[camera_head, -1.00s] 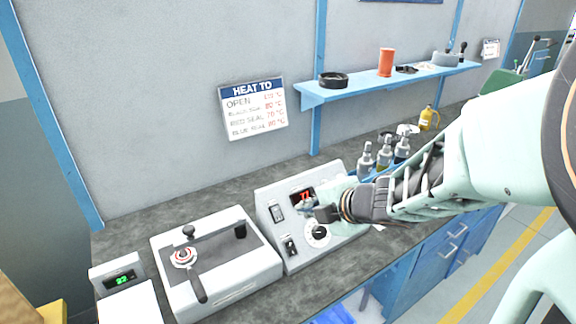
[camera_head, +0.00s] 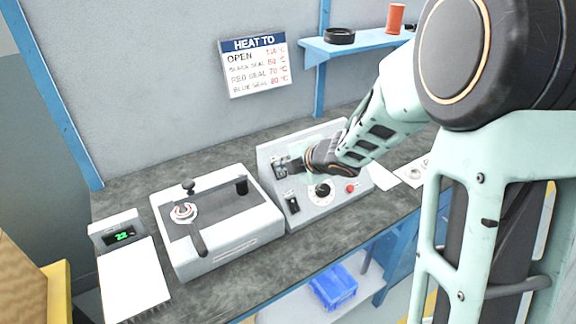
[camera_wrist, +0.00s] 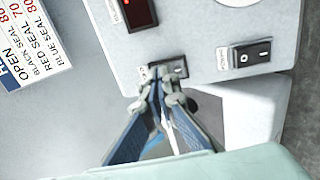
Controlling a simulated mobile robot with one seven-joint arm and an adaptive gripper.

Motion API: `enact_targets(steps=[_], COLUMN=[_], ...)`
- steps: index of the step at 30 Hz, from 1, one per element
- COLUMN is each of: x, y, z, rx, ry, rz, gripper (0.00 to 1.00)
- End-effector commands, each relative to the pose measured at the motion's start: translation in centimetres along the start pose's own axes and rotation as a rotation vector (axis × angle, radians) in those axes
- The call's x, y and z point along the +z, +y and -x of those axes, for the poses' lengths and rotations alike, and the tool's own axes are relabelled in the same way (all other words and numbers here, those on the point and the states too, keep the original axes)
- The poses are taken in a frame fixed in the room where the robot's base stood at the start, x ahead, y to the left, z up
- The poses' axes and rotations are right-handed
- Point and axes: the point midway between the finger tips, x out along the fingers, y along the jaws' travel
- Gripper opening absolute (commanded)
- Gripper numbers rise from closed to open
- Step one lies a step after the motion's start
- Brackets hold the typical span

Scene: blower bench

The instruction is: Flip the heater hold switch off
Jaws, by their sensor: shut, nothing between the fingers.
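The sloped control panel (camera_head: 318,207) stands on the bench. My gripper (camera_head: 280,168) is shut and empty at the panel's upper left, its tips over the upper switch. In the wrist view my gripper's fingertips (camera_wrist: 163,76) are together at that switch (camera_wrist: 181,67), which is partly hidden behind them. It looks like the heater hold switch, but its label is mostly covered and I cannot tell its position. Whether the tips touch it is unclear. A second black rocker switch (camera_head: 292,201) sits lower on the panel; in the wrist view it shows O and I marks (camera_wrist: 250,55).
The panel also has a dial (camera_head: 322,190), a red button (camera_head: 350,187) and a dark display (camera_wrist: 138,14). A white lever unit (camera_head: 225,240) stands close to the left. A heat chart (camera_head: 254,66) hangs on the wall. A blue bin (camera_head: 334,287) is below the bench.

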Motion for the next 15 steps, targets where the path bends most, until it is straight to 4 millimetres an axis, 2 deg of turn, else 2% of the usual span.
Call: enact_targets(steps=[15], x=[0.04], y=[0.29], z=[-0.78], rx=[-0.006], ry=[-0.001], rz=[-0.001], gripper=[0.00])
